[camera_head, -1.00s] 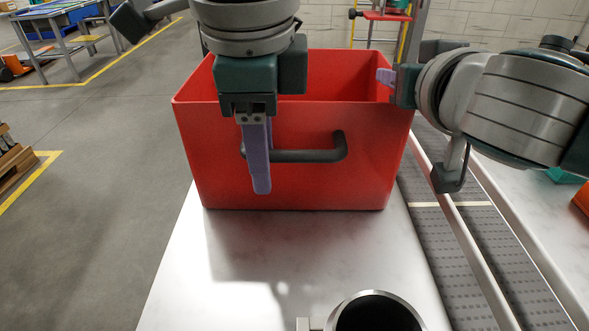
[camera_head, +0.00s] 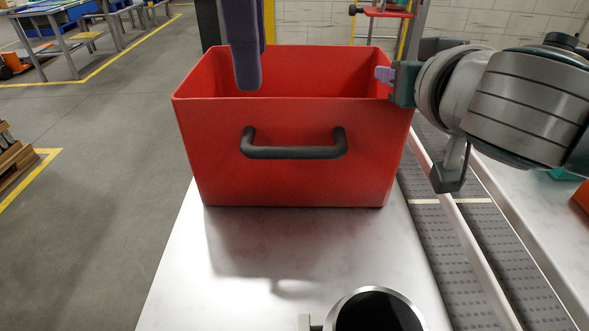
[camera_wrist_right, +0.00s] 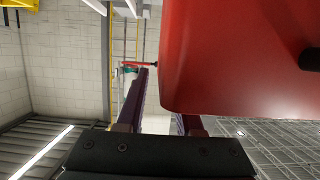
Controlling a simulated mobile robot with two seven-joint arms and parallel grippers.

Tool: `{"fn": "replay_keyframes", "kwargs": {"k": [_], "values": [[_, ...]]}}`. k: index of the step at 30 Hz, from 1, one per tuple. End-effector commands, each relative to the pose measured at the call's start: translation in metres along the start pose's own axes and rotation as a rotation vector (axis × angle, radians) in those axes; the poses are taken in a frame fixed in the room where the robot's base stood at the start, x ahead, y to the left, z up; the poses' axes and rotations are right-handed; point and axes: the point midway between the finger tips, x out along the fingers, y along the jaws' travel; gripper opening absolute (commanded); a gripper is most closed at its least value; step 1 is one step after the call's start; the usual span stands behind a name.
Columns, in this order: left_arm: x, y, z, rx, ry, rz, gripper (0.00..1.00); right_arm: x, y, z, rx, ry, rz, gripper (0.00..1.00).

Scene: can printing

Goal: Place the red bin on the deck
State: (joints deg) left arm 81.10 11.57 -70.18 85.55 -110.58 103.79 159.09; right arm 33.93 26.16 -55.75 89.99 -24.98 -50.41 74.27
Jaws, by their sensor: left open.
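The red bin (camera_head: 290,180) is upright and open-topped at the middle of the head view, with a dark handle (camera_head: 294,152) on its near face. Its near lower edge is at the white deck surface (camera_head: 230,285); a shadow lies in front of it. My left gripper (camera_head: 243,50) is open and empty, over the bin's near left side and clear of the handle. My right gripper (camera_head: 384,76) is at the bin's right rim, a fingertip showing just inside. In the right wrist view, the red bin (camera_wrist_right: 235,60) hides most of one finger.
A conveyor (camera_head: 455,250) with a metal rail runs along the right side. A round metal-rimmed opening (camera_head: 375,312) sits at the near edge. The grey floor (camera_head: 90,220) on the left is clear; a wooden pallet (camera_head: 15,170) lies at the far left.

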Motion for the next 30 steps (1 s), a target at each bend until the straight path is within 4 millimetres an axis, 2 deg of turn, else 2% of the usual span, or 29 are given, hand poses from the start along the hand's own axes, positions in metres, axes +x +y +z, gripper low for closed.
{"fn": "replay_keyframes", "kwargs": {"k": [5,18,24,30], "values": [[-0.001,0.0,0.0,0.0,0.0,0.0,0.47,-0.02,0.0,0.001,0.001,-0.001,-0.002,0.35],[0.0,0.0,0.0,0.0,0.0,0.0,0.47,-0.099,0.0,0.001,0.0,-0.002,-0.001,0.35],[0.0,0.0,0.0,0.0,0.0,0.0,0.47,-0.115,0.0,0.0,-0.001,-0.001,0.0,0.35],[0.0,0.0,0.0,0.0,0.0,0.0,0.47,-0.117,0.001,0.0,-0.001,0.0,0.001,0.35]]}}
